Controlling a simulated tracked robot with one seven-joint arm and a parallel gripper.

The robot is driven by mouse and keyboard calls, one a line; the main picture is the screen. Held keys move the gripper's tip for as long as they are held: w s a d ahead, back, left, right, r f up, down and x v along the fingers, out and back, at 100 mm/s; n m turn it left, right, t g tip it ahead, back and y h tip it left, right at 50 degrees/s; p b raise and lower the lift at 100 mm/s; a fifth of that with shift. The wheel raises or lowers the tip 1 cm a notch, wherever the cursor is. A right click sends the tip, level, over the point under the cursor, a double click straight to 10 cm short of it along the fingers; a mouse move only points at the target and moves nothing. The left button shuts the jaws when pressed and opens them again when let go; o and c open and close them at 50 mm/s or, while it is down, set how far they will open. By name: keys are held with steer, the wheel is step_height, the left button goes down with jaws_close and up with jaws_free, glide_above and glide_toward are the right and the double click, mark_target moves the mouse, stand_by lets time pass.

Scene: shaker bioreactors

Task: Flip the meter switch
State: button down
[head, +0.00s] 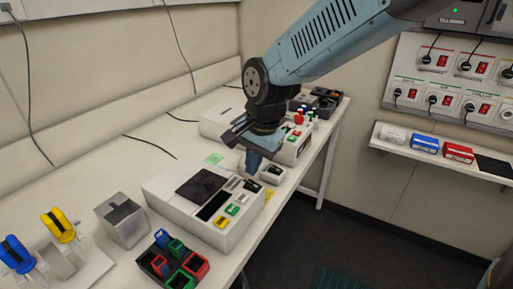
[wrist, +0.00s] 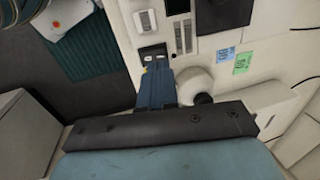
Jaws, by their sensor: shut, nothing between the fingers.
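A small white box with a dark top (head: 272,174), which looks like a switch, sits on the bench beside the white meter-like device (head: 160,203). In the wrist view the small switch box (wrist: 153,52) shows just beyond my fingertips. My gripper (head: 252,168) points down above the bench, close to the left of the small box in the head view. Its blue fingers (wrist: 155,74) are together with nothing between them. I cannot tell whether they touch the box. The device has a dark plate, a display and coloured buttons.
A metal block (head: 122,222), a holder with coloured cuvettes (head: 173,262) and a rack with yellow-ended items (head: 60,228) stand at the near left. More devices stand farther along the bench. A wall shelf (head: 440,157) holds coloured boxes. A green note (wrist: 242,62) lies on the bench.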

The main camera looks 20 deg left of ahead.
mark_target(249, 183)
steer(key=shift+w+a+f, duration=0.1)
steer(key=shift+a+f, duration=0.1)
steer(key=shift+f, duration=0.75)
steer(key=shift+a+f, duration=0.15)
steer(key=shift+f, duration=0.75)
